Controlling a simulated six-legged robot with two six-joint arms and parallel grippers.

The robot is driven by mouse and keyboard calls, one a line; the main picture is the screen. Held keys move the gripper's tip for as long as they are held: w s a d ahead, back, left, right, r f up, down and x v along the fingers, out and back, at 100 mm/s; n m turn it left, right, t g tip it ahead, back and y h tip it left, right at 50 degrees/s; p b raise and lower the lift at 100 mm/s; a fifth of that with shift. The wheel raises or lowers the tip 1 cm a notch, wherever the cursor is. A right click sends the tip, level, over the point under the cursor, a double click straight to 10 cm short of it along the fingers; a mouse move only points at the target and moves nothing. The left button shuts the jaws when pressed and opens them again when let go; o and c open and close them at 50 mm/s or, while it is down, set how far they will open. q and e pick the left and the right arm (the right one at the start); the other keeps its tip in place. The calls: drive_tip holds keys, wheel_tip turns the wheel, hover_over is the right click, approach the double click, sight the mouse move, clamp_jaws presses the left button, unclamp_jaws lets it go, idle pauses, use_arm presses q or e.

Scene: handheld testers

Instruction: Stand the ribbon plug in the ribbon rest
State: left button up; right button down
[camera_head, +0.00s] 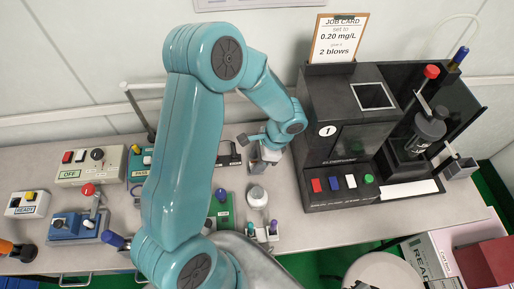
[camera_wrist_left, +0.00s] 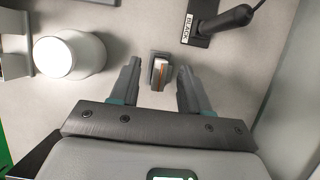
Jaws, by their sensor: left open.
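The left wrist view shows a small dark block with a grey, orange-striped strip on top (camera_wrist_left: 160,72), likely the ribbon plug. It sits on the grey bench, between and just beyond the tips of my left gripper (camera_wrist_left: 158,78). The fingers are open on either side of it, and no grip on it shows. In the head view my left gripper (camera_head: 259,166) points down at the bench beside the black machine, and the plug is hard to make out there. I cannot tell which thing is the ribbon rest. My right gripper is not in view.
A white round pot (camera_wrist_left: 68,55) stands left of the fingers in the wrist view. A black-handled probe on a block labelled BLACK (camera_wrist_left: 215,24) lies at upper right. The black machine (camera_head: 325,150) stands close on the right in the head view. A small stand (camera_head: 262,234) is nearer.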

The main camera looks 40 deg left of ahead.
use_arm(q)
wheel_tip(320, 180, up, 20)
drive_tip(key=shift+f+p, duration=0.2)
drive_tip(key=shift+p, duration=0.2)
